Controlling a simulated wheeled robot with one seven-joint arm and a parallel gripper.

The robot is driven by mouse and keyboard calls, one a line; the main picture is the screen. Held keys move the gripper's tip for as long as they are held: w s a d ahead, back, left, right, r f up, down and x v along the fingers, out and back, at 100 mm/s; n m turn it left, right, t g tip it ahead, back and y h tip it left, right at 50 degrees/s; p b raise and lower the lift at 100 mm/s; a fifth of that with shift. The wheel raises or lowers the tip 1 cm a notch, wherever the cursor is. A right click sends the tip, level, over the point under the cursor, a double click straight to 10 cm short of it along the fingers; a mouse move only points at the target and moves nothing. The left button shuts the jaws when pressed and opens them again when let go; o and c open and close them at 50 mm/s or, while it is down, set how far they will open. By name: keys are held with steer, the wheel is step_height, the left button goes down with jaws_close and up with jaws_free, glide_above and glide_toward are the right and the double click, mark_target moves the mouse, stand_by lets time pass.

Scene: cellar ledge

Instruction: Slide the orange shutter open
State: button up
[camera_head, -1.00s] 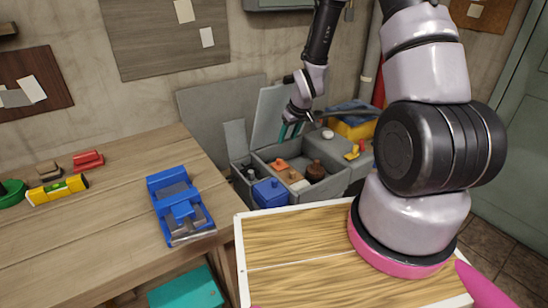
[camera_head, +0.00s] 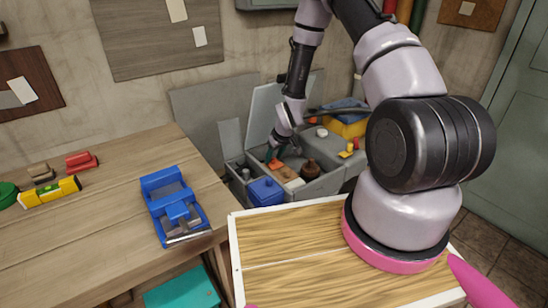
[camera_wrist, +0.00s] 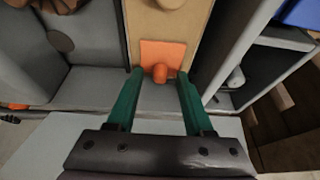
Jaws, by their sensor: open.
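The orange shutter (camera_wrist: 162,50) is a small flat plate with a raised orange knob (camera_wrist: 160,73), set on a tan panel (camera_wrist: 168,20) in the wrist view. In the head view the orange shutter (camera_head: 276,164) sits inside the grey open box, partly covered by my gripper. My gripper (camera_wrist: 160,79) is open, with its two green fingers on either side of the knob. The knob lies between the fingertips; I cannot tell whether either finger touches it. In the head view my gripper (camera_head: 272,156) is low over the box and its fingertips are hard to make out.
The grey box (camera_head: 325,187) has divider walls, a raised lid (camera_head: 264,112) and a brown round knob (camera_head: 310,169). A blue container (camera_head: 266,191) stands at its front. A wooden workbench (camera_head: 100,225) with a blue tool (camera_head: 175,207) is at left. Grey walls flank the shutter closely.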

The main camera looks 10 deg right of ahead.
jaws_close()
stand_by(1.4)
